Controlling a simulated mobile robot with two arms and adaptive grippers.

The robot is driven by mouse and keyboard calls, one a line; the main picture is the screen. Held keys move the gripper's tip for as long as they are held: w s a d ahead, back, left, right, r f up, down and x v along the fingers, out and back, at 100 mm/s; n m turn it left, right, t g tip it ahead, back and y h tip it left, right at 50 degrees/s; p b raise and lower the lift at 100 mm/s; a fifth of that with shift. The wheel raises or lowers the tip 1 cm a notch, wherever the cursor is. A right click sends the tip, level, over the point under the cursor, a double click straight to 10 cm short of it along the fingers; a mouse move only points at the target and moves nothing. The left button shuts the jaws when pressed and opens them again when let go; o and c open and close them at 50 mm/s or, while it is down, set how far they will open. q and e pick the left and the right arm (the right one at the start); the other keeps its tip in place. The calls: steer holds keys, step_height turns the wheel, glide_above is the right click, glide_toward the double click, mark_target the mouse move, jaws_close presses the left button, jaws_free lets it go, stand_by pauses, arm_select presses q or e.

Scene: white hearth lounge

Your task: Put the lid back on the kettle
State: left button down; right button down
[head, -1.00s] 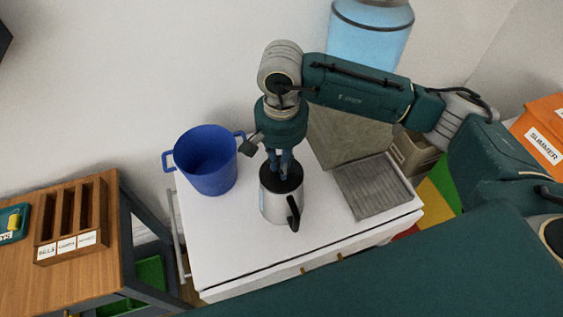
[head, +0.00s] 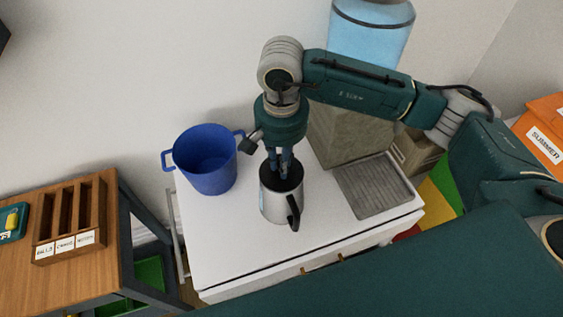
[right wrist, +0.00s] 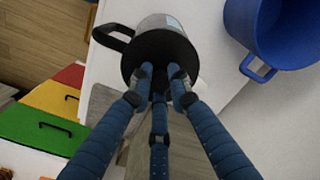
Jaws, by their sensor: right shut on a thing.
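The kettle (head: 277,207) is a silver cylinder with a black handle, upright on the white cabinet top. It also shows in the right wrist view (right wrist: 160,22). My right gripper (head: 283,172) points down over the kettle. In the right wrist view its three blue fingers (right wrist: 158,80) are closed together at the middle of the black lid (right wrist: 152,50). The lid is at the kettle's mouth; I cannot tell whether it is seated or slightly above the rim. The fingers hide the lid's middle. My left gripper is not in view.
A blue two-handled pot (head: 205,160) stands left of the kettle. A grey ribbed tray (head: 374,187) lies to the right. The white cabinet top (head: 235,245) is clear in front. A wooden desk (head: 60,270) with a slotted organizer (head: 70,222) stands at far left.

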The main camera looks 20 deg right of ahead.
steer(key=shift+b, duration=0.5)
stand_by(1.0)
steer(key=shift+f+b, duration=0.15)
steer(key=shift+b, duration=1)
stand_by(0.8)
steer(key=c, duration=1.1)
jaws_free()
steer(key=shift+r+p, duration=1.15)
steer(key=shift+r, duration=2.35)
